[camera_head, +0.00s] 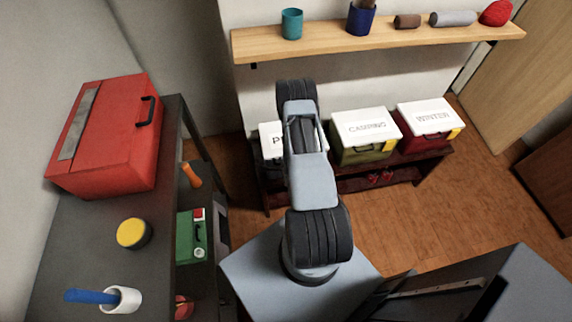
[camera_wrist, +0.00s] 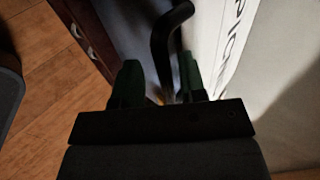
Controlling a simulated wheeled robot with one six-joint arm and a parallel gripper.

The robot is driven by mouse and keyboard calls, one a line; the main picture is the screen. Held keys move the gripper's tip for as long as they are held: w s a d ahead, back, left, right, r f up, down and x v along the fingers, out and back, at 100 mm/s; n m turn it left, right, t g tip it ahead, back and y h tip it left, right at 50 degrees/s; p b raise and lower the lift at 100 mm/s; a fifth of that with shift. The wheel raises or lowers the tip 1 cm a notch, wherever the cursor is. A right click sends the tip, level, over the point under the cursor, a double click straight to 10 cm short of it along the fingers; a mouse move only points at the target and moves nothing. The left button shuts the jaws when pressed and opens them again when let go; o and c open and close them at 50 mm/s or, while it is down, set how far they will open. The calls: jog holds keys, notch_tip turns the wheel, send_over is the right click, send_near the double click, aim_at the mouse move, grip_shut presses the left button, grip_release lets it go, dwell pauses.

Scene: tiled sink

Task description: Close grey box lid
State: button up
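The grey box (camera_head: 270,164) stands at the left end of the low dark shelf in the head view, mostly hidden behind my arm. Its white lid (camera_head: 270,139) shows a letter P; I cannot tell how far open it is. In the wrist view the white lettered lid (camera_wrist: 235,60) fills the right side. A black curved handle (camera_wrist: 165,45) runs down between the two dark green fingers of my gripper (camera_wrist: 159,85). The fingers are apart, and the handle's lower end is in shadow. I cannot tell whether either finger touches it. My gripper is hidden in the head view.
A green box marked CAMPING (camera_head: 366,135) and a red box marked WINTER (camera_head: 428,124) stand to the right on the low shelf (camera_head: 350,186). A wooden wall shelf (camera_head: 375,39) hangs above. A dark workbench (camera_head: 85,235) with a red toolbox (camera_head: 112,140) is at left.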

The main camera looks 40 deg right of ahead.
jog(key=shift+w+d+r, duration=0.1)
jog(key=shift+w+r, duration=0.05)
jog(key=p+v, duration=0.4)
jog(key=v, duration=0.5)
dwell(0.6)
dwell(0.6)
